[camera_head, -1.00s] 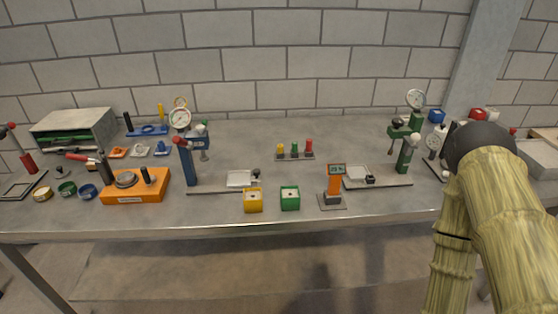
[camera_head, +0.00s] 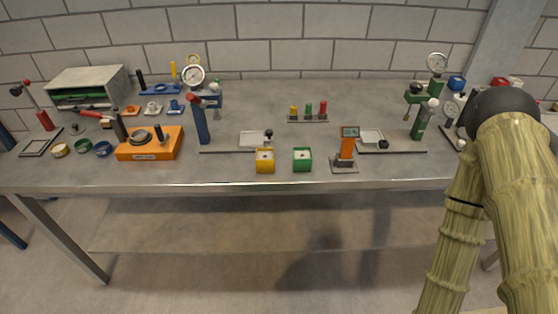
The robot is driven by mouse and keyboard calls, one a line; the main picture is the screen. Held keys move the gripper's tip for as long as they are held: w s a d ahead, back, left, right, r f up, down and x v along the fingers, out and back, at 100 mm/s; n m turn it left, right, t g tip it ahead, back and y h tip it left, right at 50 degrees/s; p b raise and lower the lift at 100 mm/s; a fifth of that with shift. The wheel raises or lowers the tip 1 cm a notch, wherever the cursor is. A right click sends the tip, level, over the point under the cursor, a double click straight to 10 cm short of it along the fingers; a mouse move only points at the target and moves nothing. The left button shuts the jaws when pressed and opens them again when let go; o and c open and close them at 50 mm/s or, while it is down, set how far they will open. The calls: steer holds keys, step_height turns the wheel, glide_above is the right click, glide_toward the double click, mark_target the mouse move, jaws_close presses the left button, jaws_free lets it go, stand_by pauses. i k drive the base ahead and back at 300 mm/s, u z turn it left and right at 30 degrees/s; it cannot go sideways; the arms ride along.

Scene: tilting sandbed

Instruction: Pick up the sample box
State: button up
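Two small cubes stand side by side near the front edge of the metal workbench (camera_head: 230,180): a yellow box (camera_head: 265,161) and a green box (camera_head: 302,160). Each has a light top with a dark spot in its middle. I cannot tell which of them is the sample box. My bamboo-textured arm with a dark rounded joint fills the right side of the view, well right of both boxes. My gripper itself does not show.
An orange device (camera_head: 150,144) stands left of the boxes, and a blue gauge stand (camera_head: 200,125) behind them to the left. An orange display post (camera_head: 347,146) is close on the right. A green gauge stand (camera_head: 421,120) is farther right. Bare bench lies before the boxes.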

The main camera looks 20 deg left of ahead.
mark_target(302, 160)
steer(key=z, duration=3)
steer(key=k, duration=1.3)
steer(key=u, duration=2.4)
